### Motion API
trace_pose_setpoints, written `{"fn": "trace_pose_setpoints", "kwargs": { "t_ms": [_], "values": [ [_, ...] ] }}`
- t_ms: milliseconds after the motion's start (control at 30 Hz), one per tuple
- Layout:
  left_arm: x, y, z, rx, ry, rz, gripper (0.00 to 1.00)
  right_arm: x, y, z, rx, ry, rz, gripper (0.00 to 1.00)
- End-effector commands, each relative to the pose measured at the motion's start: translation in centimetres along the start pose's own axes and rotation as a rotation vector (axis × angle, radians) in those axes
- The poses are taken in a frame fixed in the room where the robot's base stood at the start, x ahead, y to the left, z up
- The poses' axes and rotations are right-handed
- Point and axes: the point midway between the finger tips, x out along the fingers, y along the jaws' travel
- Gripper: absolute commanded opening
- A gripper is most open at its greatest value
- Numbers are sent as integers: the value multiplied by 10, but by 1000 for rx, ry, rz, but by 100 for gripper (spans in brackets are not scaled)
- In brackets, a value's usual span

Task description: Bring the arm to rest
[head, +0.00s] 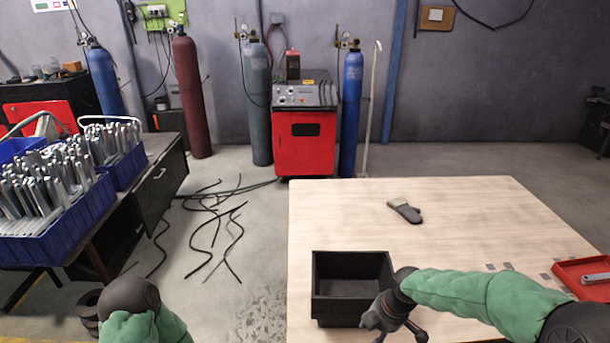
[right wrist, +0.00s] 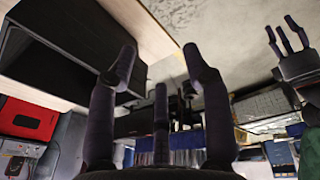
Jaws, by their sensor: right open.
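My right arm (head: 490,296) in its green sleeve reaches in from the right over the light wooden table. My right gripper (head: 395,325) is just right of the open black bin (head: 318,300), near the table's front edge. In the right wrist view my right gripper (right wrist: 163,58) has its dark fingers spread, with nothing between them. The bin's dark side (right wrist: 60,75) shows at upper left there. My left arm (head: 145,318) shows at the bottom left of the head view, its gripper out of frame. My left gripper (right wrist: 287,42), fingers spread and empty, appears at the right wrist view's upper right.
Blue bins (head: 65,230) of galvanized brackets stand at left. Black cables (head: 215,225) lie on the floor between.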

Motion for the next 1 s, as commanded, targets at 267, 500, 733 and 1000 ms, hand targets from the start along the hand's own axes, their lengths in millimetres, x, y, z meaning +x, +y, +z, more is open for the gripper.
{"fn": "trace_pose_setpoints", "kwargs": {
  "t_ms": [267, 500, 733, 1000],
  "values": [
    [5, -2, -1, 0, 1, 0, 40, 44, -17, -6, 170, 39, -27, 50],
    [12, -4, -1, 0, 1, 0, 40, 100, -47, -14, 422, 81, -71, 50],
    [22, -8, -2, 0, 1, 0, 40, 178, -108, -22, 863, 107, -151, 50],
    [34, -12, -2, 0, 1, 0, 40, 245, -193, -24, 1427, 68, -224, 50]
  ]
}}
